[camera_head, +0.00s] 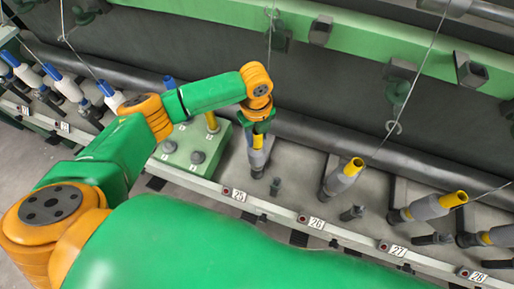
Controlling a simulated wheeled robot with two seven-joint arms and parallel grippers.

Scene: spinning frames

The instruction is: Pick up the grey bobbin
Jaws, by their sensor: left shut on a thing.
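A grey bobbin (257,158) with a yellow top is near the label 25 on the spinning frame's rail. My left gripper (258,136) comes down on it from above and is shut on its upper part. The bobbin stands nearly upright with a dark piece at its lower end. I cannot tell whether it is clear of its spindle. The fingers partly hide its top. My right gripper is not in view.
Other grey bobbins with yellow tops (342,178) lean along the rail to the right, with short dark pegs (352,213) between them. A green box (216,147) with grey pegs stands left of my gripper. White-and-blue bobbins (64,84) line the far left. Thin yarns hang above.

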